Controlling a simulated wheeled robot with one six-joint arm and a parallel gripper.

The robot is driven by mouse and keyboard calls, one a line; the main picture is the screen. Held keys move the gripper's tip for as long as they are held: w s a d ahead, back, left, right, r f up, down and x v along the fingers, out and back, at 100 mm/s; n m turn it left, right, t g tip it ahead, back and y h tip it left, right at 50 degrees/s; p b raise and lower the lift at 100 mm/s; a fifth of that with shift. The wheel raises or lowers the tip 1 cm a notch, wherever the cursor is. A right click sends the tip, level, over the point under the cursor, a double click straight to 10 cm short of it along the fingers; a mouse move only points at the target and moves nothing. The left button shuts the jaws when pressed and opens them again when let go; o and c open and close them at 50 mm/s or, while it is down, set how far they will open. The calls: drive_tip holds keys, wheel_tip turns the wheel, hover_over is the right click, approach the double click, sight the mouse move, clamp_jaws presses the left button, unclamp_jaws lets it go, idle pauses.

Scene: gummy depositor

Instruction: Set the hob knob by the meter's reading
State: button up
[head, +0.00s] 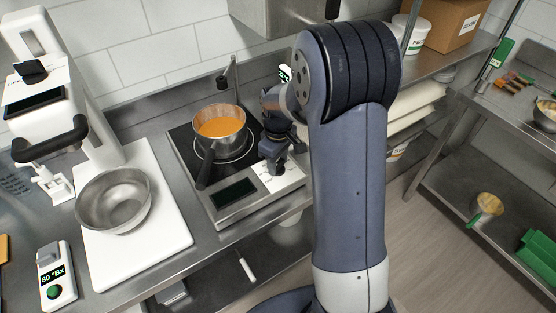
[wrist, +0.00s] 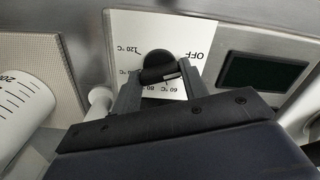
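The black hob knob (wrist: 158,64) shows in the wrist view on a white dial plate (wrist: 197,32) marked OFF, 60, 80 and 120 °C, with a pale mark on its near part. My gripper (wrist: 161,72) has a finger on each side of the knob, with no clear gap, so it looks shut on it. In the head view, my gripper (head: 274,165) is over the hob's front panel and hides the knob. The hob (head: 240,203) has a dark display. A pot (head: 219,128) of orange liquid sits on it. The white meter (head: 55,273) at lower left reads 80 °Bx.
A steel bowl (head: 113,200) stands on a white board (head: 170,235) left of the hob. A white machine (head: 60,100) is at the back left. A small green readout (head: 285,73) is behind my arm. A steel rack (head: 510,180) stands at right across a floor gap.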

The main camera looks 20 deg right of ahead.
drive_tip(key=c, duration=0.4)
drive_tip(key=shift+c, duration=0.2)
drive_tip(key=shift+m, duration=0.3)
drive_tip(key=m+b, duration=0.1)
drive_tip(key=m, duration=0.1)
drive_tip(key=shift+m, duration=0.4)
drive_tip(key=m+b, duration=0.1)
drive_tip(key=m, duration=0.3)
drive_tip(key=m+b, duration=0.1)
drive_tip(key=m, duration=0.4)
drive_tip(key=shift+m, duration=0.4)
drive_tip(key=shift+m+b, duration=0.3)
drive_tip(key=shift+m, duration=2)
